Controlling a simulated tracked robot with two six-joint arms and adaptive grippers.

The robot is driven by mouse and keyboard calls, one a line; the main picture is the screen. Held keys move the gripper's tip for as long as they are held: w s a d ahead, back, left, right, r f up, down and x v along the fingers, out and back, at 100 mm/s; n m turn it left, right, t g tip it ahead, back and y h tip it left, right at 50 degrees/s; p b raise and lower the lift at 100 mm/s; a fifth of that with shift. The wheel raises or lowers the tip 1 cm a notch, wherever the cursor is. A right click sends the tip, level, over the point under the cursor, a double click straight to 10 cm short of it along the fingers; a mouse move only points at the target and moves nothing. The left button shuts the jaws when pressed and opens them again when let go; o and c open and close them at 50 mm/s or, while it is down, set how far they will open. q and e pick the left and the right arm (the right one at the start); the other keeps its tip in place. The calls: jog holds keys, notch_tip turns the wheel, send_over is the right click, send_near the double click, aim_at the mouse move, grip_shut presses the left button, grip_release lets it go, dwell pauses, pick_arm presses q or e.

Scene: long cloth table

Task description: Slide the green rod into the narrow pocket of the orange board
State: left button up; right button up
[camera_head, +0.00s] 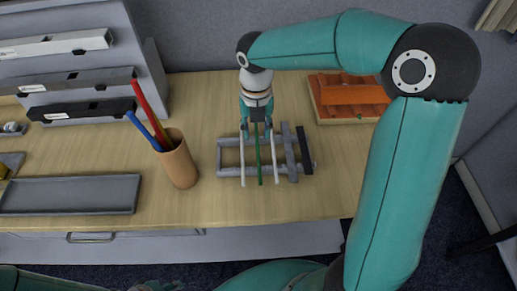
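The green rod (260,160) lies lengthwise on a grey rack (230,171), between two white rods. My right gripper (257,131) points down over the far part of the rack. Its fingers are spread apart on either side of the green rod's far end; whether they touch it is too small to tell. The orange board (352,95) sits in a light wooden frame at the back right, apart from the rack. Its narrow pocket cannot be made out clearly. My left gripper does not show; only parts of my body show along the bottom edge.
A brown cup (178,162) holding a red and a blue stick stands left of the rack. A grey tray (85,208) lies at the left front. A stepped grey shelf (100,65) fills the back left. The table (325,195) is bare right of the rack.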

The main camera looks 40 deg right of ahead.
aim_at(258, 148)
jog(key=shift+s+f+p, duration=0.15)
jog(key=shift+f+p, duration=0.1)
jog(key=shift+f, duration=1.15)
jog(key=shift+s+f+p, duration=0.15)
jog(key=shift+f+p, duration=0.05)
jog(key=shift+f, duration=1.15)
grip_shut()
